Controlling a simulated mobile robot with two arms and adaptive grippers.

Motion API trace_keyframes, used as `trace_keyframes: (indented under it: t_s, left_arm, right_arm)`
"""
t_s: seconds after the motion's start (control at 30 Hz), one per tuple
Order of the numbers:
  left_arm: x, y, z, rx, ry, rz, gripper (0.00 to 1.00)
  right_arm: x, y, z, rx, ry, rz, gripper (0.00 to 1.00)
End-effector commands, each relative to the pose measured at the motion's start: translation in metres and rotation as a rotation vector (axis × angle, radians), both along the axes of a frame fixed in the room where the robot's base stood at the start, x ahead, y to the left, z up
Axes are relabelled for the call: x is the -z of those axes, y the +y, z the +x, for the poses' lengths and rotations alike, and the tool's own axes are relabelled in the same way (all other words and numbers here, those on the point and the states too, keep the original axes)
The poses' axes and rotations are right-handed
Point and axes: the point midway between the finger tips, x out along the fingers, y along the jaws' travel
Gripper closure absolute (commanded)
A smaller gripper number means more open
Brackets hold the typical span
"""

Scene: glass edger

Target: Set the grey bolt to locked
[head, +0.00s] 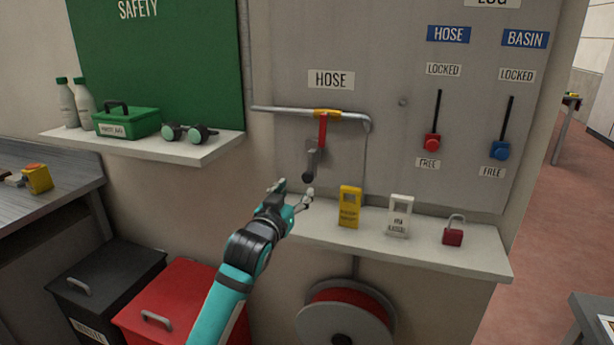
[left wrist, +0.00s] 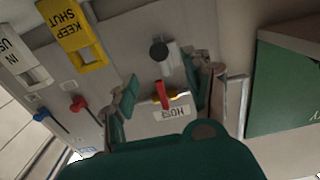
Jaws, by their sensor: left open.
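My left gripper (head: 293,192) is open and empty in front of the wall, below and left of the hose valve. The valve has a red lever (head: 323,130) pointing down from a yellow fitting. A grey piece with a dark round end (head: 309,174) sits at the lever's lower end; I cannot tell whether it is the grey bolt. In the left wrist view the grey piece (left wrist: 161,55) shows between and beyond the open fingers. Two slides marked LOCKED above and FREE below have a red knob (head: 432,142) and a blue knob (head: 500,150), both near FREE.
A shelf (head: 480,262) below the valve holds a yellow tag (head: 349,206), a white tag (head: 399,215) and a red padlock (head: 453,230). A pipe (head: 280,110) runs above. A hose reel (head: 345,315) hangs under the shelf. Red (head: 185,290) and black bins stand at left.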

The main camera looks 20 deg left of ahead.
Motion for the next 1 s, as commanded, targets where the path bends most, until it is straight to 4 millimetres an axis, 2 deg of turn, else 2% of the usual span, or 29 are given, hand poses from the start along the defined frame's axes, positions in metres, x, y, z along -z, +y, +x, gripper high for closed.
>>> trace_keyframes:
  t_s: [0.2,0.4,0.6,0.93,1.0]
  left_arm:
    - [-0.001,-0.002,0.049,0.000,0.001,0.000,0.49]
    - [0.000,-0.003,0.080,0.000,0.001,0.001,0.49]
    - [0.000,-0.004,0.094,0.001,0.000,0.001,0.49]
    - [0.000,-0.004,0.097,0.001,0.000,0.001,0.49]
    - [0.001,-0.004,0.097,0.001,0.000,0.000,0.58]
  right_arm:
    - [-0.005,0.001,0.000,0.000,0.000,0.001,0.60]
    - [-0.007,0.005,0.000,-0.002,0.000,0.006,0.60]
    - [-0.008,0.012,0.000,-0.001,0.000,0.014,0.60]
    - [-0.008,0.011,0.000,-0.002,0.000,0.013,0.60]
    - [-0.008,0.010,0.000,-0.002,0.000,0.012,0.60]
